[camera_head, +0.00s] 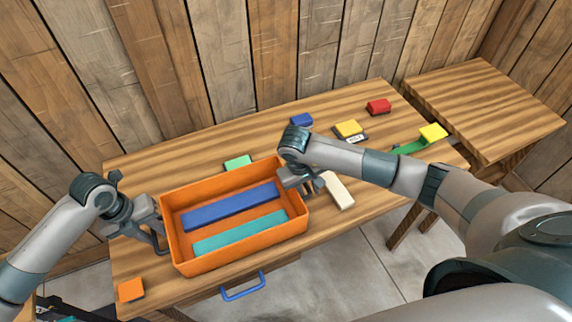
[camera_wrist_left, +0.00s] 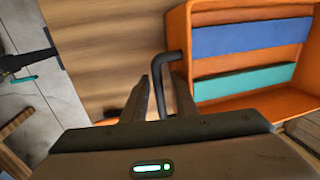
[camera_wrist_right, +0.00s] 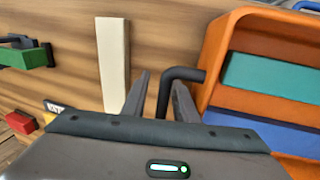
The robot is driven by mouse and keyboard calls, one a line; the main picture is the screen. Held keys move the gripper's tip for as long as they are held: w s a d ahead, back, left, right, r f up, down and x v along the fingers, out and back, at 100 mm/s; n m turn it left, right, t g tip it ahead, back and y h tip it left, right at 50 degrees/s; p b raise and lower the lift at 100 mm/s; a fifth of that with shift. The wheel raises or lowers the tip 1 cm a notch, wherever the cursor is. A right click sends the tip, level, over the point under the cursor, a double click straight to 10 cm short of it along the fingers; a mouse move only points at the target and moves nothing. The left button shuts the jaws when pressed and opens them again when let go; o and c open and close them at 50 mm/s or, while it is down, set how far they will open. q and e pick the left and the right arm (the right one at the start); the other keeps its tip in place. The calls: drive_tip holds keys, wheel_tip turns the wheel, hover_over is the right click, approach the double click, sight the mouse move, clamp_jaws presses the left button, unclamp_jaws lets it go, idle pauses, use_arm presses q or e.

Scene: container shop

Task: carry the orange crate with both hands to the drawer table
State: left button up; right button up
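The orange crate (camera_head: 290,232) appears to rest upright on the left part of the drawer table (camera_head: 140,180), which has a blue drawer handle (camera_head: 242,287). In the crate lie a blue bar (camera_head: 232,206) and a teal bar (camera_head: 240,232). My left gripper (camera_head: 160,236) is at the crate's left end, its fingers open on either side of a dark handle (camera_wrist_left: 172,56). My right gripper (camera_head: 308,186) is at the right end, its fingers open around the other dark handle (camera_wrist_right: 184,74). Both wrist views show gaps beside the handles.
A green block (camera_head: 238,162) is behind the crate, a cream block (camera_head: 340,190) right of it, an orange block (camera_head: 131,290) front left. Blue (camera_head: 302,120), yellow (camera_head: 348,128) and red (camera_head: 378,107) blocks lie farther back. A second wooden table (camera_head: 490,100) stands right; its top is clear.

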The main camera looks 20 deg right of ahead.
use_arm(q)
drive_tip(key=shift+d+r, duration=0.15)
use_arm(e)
drive_tip(key=shift+a, duration=0.15)
use_arm(q)
drive_tip(key=shift+r, duration=0.5)
wheel_tip(320, 180, up, 7)
drive_tip(key=a, duration=0.1)
drive_tip(key=shift+a+f, duration=0.2)
drive_tip(key=shift+a, duration=0.15)
use_arm(e)
drive_tip(key=shift+r, duration=0.15)
drive_tip(key=v, duration=1.1)
drive_tip(key=shift+r, duration=0.35)
use_arm(q)
drive_tip(key=shift+s+f, duration=0.1)
use_arm(e)
drive_tip(key=shift+s+f, duration=0.1)
